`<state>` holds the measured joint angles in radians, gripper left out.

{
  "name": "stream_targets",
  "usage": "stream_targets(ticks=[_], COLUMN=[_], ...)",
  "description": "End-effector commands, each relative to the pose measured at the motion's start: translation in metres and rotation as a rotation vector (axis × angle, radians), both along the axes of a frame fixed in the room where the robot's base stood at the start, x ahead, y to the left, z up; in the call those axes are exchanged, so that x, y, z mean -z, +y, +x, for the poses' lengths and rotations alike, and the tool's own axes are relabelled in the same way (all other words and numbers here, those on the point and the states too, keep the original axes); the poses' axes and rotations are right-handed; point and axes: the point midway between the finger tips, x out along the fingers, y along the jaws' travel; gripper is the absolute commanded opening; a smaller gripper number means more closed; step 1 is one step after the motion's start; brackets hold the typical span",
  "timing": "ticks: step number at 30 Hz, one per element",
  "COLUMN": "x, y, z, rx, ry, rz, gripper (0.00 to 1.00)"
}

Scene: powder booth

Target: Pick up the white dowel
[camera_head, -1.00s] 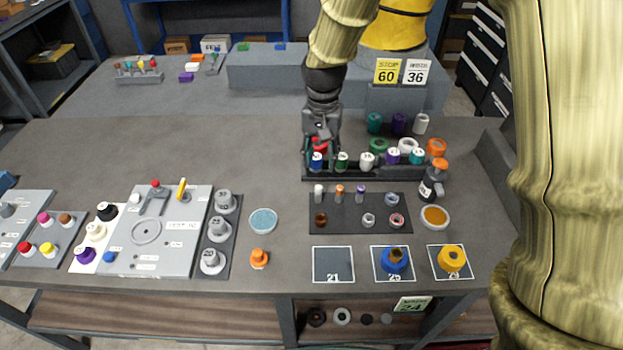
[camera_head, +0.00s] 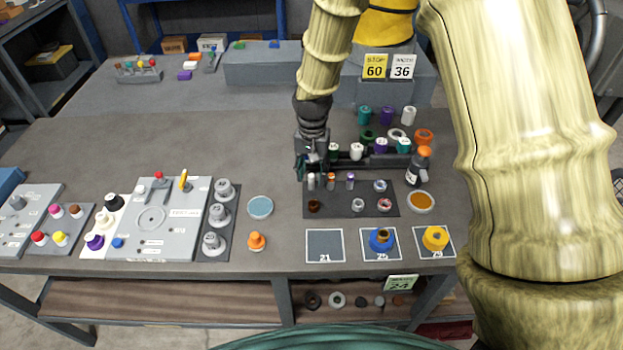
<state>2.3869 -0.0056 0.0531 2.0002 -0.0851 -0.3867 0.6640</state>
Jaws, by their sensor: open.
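The white dowel (camera_head: 311,182) stands upright at the back left of a dark mat (camera_head: 343,204), in the head view. My gripper (camera_head: 311,166) is open and empty, pointing down, just above or behind the white dowel. From this angle I cannot tell whether the fingers are around it. Its lower part shows in front of the fingers.
An orange-topped dowel (camera_head: 331,182) and a purple-topped one (camera_head: 350,181) stand close to the right. A dark rack (camera_head: 375,161) with several numbered bottles lies behind the mat.

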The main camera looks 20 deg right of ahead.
Motion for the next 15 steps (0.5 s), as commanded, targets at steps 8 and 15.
stream_targets(ticks=[8,15], x=[0.022,0.024], y=[0.001,0.0], z=[0.003,0.003], rx=[-0.002,-0.001], ry=[0.003,0.001], rz=[-0.001,0.0], gripper=[0.42,0.42])
